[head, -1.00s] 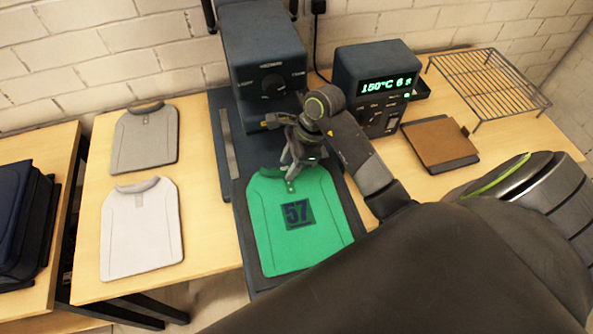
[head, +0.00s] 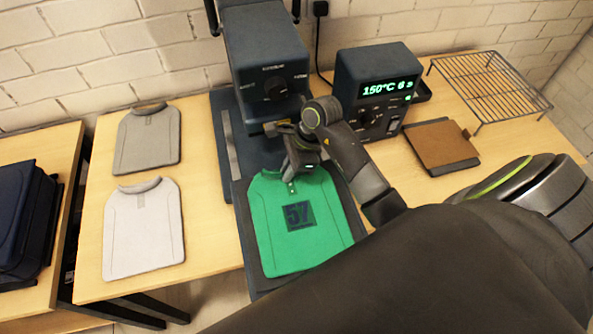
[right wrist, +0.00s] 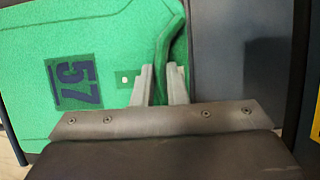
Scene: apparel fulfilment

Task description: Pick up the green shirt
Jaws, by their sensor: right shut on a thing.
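The green shirt (head: 297,240) lies flat on the dark lower plate of the heat press, with a dark 57 print on its chest. It also shows in the right wrist view (right wrist: 110,30). My right gripper (head: 291,178) is at the shirt's collar end. In the right wrist view its two fingers (right wrist: 159,75) are shut on the collar edge. The wrist hides part of the collar in the head view. My left gripper is not in view.
The heat press (head: 262,60) stands behind the shirt. The control box (head: 375,75) reads 150°C. A grey shirt (head: 148,140) and a white shirt (head: 143,230) lie to the left. A brown pad (head: 440,143) and a wire rack (head: 490,85) are at the right.

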